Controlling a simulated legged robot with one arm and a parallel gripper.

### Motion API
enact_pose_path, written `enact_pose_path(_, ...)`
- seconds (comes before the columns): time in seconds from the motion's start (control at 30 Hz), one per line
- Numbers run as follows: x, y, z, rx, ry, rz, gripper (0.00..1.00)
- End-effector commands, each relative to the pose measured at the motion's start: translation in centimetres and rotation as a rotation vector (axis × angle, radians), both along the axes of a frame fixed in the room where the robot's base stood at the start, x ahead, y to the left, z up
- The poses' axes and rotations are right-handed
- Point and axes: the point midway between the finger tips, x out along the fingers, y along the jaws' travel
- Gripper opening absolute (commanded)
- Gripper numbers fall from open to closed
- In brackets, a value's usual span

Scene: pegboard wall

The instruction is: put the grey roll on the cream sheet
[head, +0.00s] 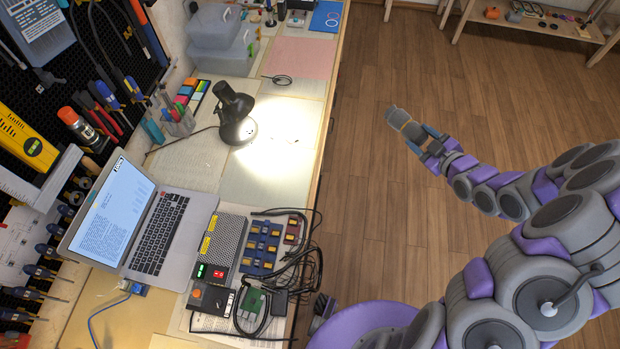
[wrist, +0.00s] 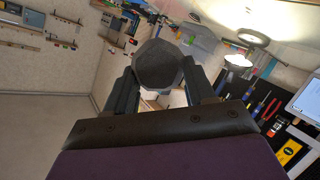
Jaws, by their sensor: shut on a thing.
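My gripper (head: 427,141) is out over the wooden floor, right of the bench, shut on the grey roll (head: 396,116). The roll is dark grey with a tan band and juts out beyond the fingertips. In the wrist view the roll (wrist: 160,64) shows its many-sided grey end between the two dark fingers (wrist: 161,80). A pale sheet (head: 285,112) lies on the bench under the lamp's light and looks cream, though the glare makes its colour hard to judge. It is left of my gripper and apart from it.
A black desk lamp (head: 236,115) stands at that sheet's left side. A pink sheet (head: 302,58) lies farther back, a greenish sheet (head: 258,180) nearer. A laptop (head: 135,220), electronics and loose cables crowd the near bench. The floor (head: 370,210) beside the bench is clear.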

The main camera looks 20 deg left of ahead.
Motion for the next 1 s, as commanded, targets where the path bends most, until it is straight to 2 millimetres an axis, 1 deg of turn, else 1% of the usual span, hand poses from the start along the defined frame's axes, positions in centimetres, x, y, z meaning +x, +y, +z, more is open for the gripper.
enact_pose_path(0.03,-0.8,0.7,-1.8,-0.003,0.010,0.041,0.19)
enact_pose_path(0.17,-3.2,2.8,-5.3,0.000,0.010,0.154,0.19)
enact_pose_path(0.27,-5.6,4.7,-8.0,0.001,0.010,0.250,0.19)
enact_pose_path(0.37,-8.6,6.7,-10.6,0.005,0.009,0.356,0.19)
enact_pose_path(0.4,-10.1,7.6,-11.7,0.005,0.011,0.402,0.19)
enact_pose_path(0.47,-12.3,8.8,-13.1,0.005,0.010,0.467,0.19)
enact_pose_path(0.5,-13.8,9.5,-13.8,0.003,0.009,0.507,0.19)
enact_pose_path(0.6,-17.3,11.1,-15.2,0.005,0.008,0.595,0.19)
enact_pose_path(0.73,-20.6,12.5,-16.2,0.001,0.002,0.673,0.19)
enact_pose_path(0.8,-21.8,13.0,-16.4,0.001,0.002,0.701,0.19)
enact_pose_path(0.87,-22.6,13.2,-16.5,0.001,0.001,0.716,0.19)
enact_pose_path(1.0,-23.2,13.4,-16.6,0.001,-0.001,0.730,0.19)
